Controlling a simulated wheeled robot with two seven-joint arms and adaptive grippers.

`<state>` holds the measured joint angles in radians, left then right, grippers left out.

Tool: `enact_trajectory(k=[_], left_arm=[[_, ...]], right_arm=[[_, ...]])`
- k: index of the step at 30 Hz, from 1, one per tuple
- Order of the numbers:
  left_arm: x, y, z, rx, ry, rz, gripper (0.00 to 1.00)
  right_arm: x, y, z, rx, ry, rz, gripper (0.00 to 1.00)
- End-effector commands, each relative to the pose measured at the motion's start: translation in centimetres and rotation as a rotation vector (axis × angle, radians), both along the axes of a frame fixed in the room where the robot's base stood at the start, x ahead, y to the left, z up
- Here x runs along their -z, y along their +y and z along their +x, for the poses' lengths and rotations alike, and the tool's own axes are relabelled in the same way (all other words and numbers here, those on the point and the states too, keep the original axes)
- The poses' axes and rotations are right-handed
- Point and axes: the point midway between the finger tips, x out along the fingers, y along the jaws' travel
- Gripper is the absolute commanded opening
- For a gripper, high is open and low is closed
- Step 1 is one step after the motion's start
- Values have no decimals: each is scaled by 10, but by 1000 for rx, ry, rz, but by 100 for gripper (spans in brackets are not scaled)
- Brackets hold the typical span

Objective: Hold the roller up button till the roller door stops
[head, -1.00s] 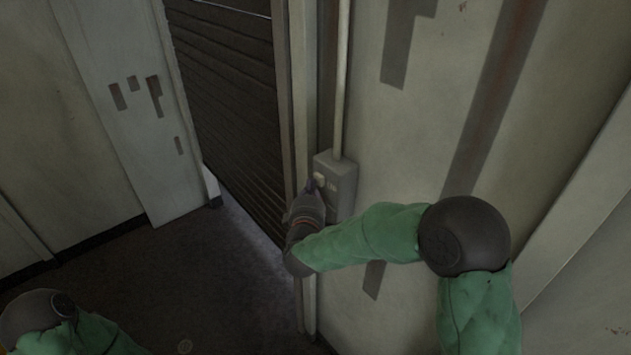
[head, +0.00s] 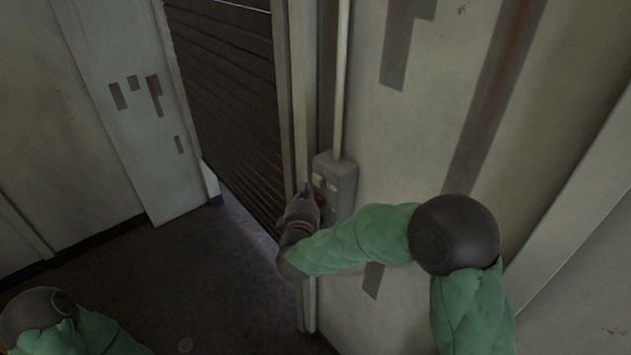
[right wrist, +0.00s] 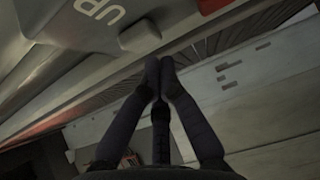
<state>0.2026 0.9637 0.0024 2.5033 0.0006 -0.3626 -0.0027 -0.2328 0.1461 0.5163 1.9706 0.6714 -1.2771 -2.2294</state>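The grey control box (head: 338,182) is on the wall right of the roller door. Its pale up button (head: 318,180) shows near the top, with a red button (head: 320,200) below. In the right wrist view the up button (right wrist: 140,37) sticks out beside the letters "UP" (right wrist: 98,10). My right gripper (head: 305,188) is at the left of the box, its fingertips apart from the up button. The right wrist view shows its fingers (right wrist: 159,62) shut together with nothing between them. The slatted roller door (head: 225,90) fills the opening, with a light strip near its foot. My left gripper is out of view.
A door post (head: 300,100) stands between the roller door and the box. A conduit (head: 341,80) runs up from the box. A pale wall panel (head: 130,110) stands left of the door. The dark floor (head: 190,270) in front is clear.

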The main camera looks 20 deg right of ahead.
Motion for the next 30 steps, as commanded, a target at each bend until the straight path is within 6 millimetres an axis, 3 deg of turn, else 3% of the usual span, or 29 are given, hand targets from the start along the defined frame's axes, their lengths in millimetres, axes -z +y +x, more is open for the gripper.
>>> enact_trajectory(k=[18,30], left_arm=[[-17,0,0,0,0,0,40],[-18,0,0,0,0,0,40]], right_arm=[[-1,43,-15,-3,0,-1,0],[0,47,-17,0,0,0,0]])
